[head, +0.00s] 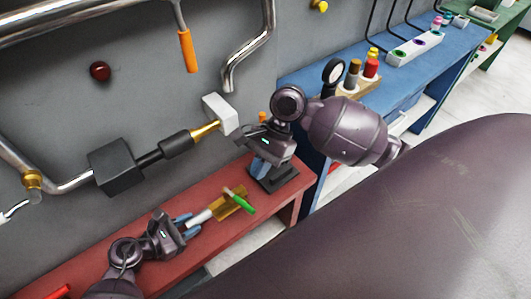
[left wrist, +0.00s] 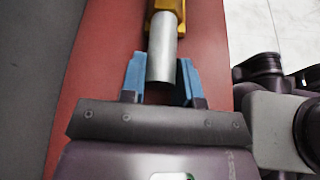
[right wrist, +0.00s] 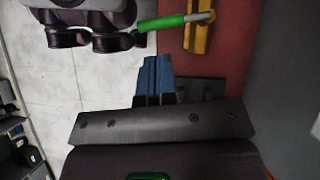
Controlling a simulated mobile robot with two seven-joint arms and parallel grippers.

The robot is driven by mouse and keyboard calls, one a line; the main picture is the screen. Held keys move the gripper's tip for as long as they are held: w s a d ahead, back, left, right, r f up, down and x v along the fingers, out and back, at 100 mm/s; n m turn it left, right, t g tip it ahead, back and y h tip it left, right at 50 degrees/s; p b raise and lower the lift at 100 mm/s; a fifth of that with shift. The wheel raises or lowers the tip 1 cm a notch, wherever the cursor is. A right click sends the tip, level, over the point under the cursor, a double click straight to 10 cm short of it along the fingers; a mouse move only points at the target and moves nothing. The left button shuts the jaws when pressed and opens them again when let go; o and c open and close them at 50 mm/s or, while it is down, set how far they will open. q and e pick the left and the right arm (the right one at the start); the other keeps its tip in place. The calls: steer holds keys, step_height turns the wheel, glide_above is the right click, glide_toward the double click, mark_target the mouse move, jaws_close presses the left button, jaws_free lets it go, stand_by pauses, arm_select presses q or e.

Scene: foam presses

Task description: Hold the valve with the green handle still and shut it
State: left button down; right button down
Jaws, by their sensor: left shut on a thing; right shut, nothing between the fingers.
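The valve has a brass body (head: 231,205), a silver pipe stub (head: 201,217) and a green handle (head: 243,203). It lies over the red bench, and its handle points crosswise to the body, towards the bench's front edge. My left gripper (head: 190,223) is shut on the pipe stub, which also shows between the blue fingers in the left wrist view (left wrist: 163,55). My right gripper (head: 261,167) is shut and empty, to the right of the valve. In the right wrist view, the green handle (right wrist: 163,23) is beyond the blue fingertips and apart from them.
A black stand (head: 275,180) is on the red bench (head: 265,218), beneath my right gripper. A wall pipe with a black box (head: 117,166) and a white block (head: 220,113) runs close behind. A blue bench (head: 305,80) with bottles stands at the right.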

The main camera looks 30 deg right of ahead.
mark_target(245, 203)
arm_select(q)
steer(key=shift+s+f, duration=0.1)
arm_select(e)
steer(key=x, duration=0.7)
steer(key=shift+f, duration=0.15)
steer(key=shift+s+a, duration=0.1)
steer(key=shift+a, duration=0.05)
steer(key=shift+s+a+m+t, duration=0.15)
steer(key=shift+a+m+t, duration=0.15)
steer(key=shift+m, duration=0.2)
steer(key=shift+s+a, duration=0.1)
steer(key=shift+a, duration=0.25)
steer(key=shift+d, duration=0.15)
